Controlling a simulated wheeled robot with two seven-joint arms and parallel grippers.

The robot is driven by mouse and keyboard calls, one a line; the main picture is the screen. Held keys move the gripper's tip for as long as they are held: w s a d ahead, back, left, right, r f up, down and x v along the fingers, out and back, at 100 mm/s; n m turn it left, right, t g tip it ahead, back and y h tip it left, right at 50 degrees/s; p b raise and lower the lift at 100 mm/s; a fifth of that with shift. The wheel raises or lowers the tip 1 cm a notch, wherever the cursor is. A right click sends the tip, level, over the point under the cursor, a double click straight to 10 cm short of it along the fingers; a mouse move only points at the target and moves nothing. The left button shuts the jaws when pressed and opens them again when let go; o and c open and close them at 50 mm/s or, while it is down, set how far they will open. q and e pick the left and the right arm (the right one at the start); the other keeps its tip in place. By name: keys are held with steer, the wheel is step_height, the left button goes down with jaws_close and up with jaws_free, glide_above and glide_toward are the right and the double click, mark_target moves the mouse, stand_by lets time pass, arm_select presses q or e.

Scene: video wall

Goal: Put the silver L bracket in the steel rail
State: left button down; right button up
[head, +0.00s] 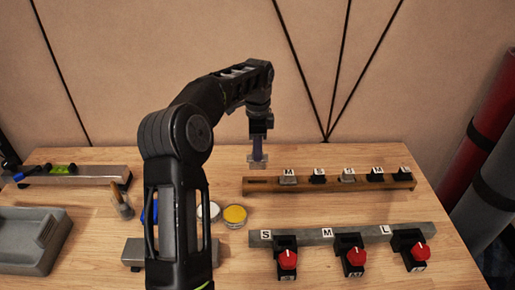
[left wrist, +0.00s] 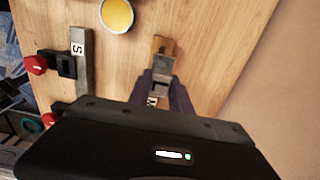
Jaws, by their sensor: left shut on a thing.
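My left gripper (head: 259,150) is shut on a silver bracket (left wrist: 161,64), held above the left end of the wooden rail (head: 262,184). The bracket's size letter cannot be read. In the left wrist view, it shows between the purple fingers of the gripper (left wrist: 163,88). The steel rail (head: 372,233) lies nearer the front, apart from the gripper, with labels S, M and L along its top. Part of it shows in the left wrist view (left wrist: 82,82). My right gripper is not in view.
Several silver and black brackets (head: 348,176) stand in the wooden rail. Red-knobbed clamps (head: 288,259) sit along the front of the steel rail. A yellow tin (head: 235,214) and a grey tray (head: 30,237) are to the left. Bare tabletop lies between the rails.

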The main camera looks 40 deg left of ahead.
arm_select(q)
steer(key=d+f+n, duration=0.1)
steer(key=d+n, duration=0.2)
steer(key=d, duration=0.5)
steer(key=s+d+f+n, duration=0.1)
steer(key=d+f+n, duration=0.1)
steer(key=d, duration=0.7)
steer(key=d+f+n, duration=0.1)
steer(key=d+n, duration=0.4)
steer(key=d, duration=0.4)
steer(key=shift+s+f, duration=0.25)
steer(key=shift+f, duration=0.05)
steer(key=shift+d+r, duration=0.1)
steer(key=shift+r, duration=0.05)
